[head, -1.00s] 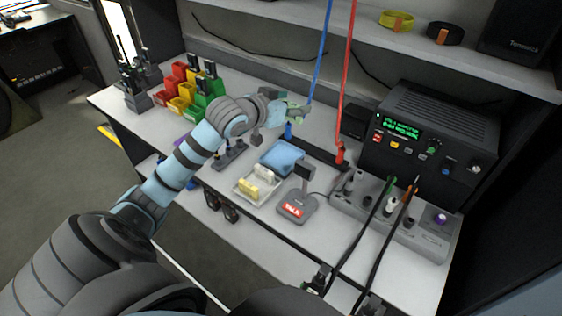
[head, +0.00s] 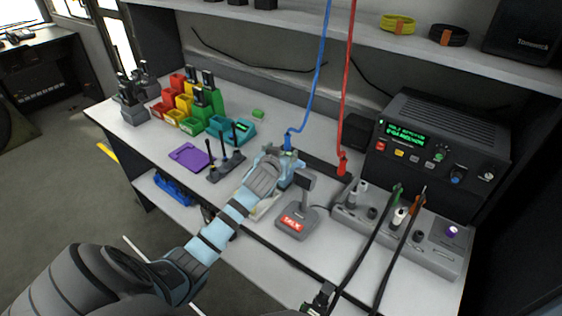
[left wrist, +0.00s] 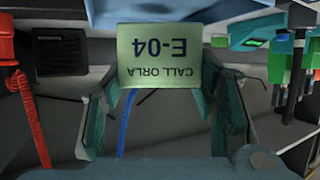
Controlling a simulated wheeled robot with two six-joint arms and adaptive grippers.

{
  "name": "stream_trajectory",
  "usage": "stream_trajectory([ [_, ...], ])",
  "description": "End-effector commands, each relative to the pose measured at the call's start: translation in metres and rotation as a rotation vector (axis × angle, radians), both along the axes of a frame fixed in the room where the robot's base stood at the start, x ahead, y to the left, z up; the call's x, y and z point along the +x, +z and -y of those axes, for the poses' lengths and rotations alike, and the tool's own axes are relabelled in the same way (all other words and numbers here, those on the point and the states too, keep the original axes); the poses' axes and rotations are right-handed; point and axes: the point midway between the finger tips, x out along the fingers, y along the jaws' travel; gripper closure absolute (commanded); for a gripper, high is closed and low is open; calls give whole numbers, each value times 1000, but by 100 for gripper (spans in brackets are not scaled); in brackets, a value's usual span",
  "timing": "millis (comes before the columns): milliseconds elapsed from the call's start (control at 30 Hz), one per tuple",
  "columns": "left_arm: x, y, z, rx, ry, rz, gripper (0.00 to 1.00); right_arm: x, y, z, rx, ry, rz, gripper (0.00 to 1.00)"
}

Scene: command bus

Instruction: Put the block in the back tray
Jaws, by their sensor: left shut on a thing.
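My left gripper (head: 288,168) is shut on a pale green block, which shows in the left wrist view (left wrist: 160,56) with upside-down dark lettering, "CALL ORLA E-04". Its thickness cannot be told. In the head view the gripper and forearm are over the tray area and hide most of it. The rim of the white tray (head: 262,211) shows by the forearm, in front of the blue one. Whether the block touches a tray cannot be told. My right gripper is not in view.
A grey stand with a red label (head: 293,222) is just right of the gripper. Blue (head: 319,70) and red (head: 347,90) cords hang behind it. A grey socket strip (head: 400,225) is at right. Coloured bins (head: 190,105), a purple tray (head: 190,157) and a small green item (head: 258,113) are at left.

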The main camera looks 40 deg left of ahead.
Motion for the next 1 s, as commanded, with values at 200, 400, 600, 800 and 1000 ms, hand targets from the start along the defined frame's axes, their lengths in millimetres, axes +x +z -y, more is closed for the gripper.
stream_trajectory([
  [200, 0, -17, 0, 1, -1, 1, 72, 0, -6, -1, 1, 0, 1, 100],
  [400, 0, -19, 0, 0, -1, 0, 72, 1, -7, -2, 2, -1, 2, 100],
  [600, 0, -18, 0, 0, -1, 0, 26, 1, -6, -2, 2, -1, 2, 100],
  [800, 0, -18, 0, 0, -1, 0, 26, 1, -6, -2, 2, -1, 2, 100],
  [1000, -14, -8, 6, 1, -3, 0, 26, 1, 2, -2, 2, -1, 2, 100],
])
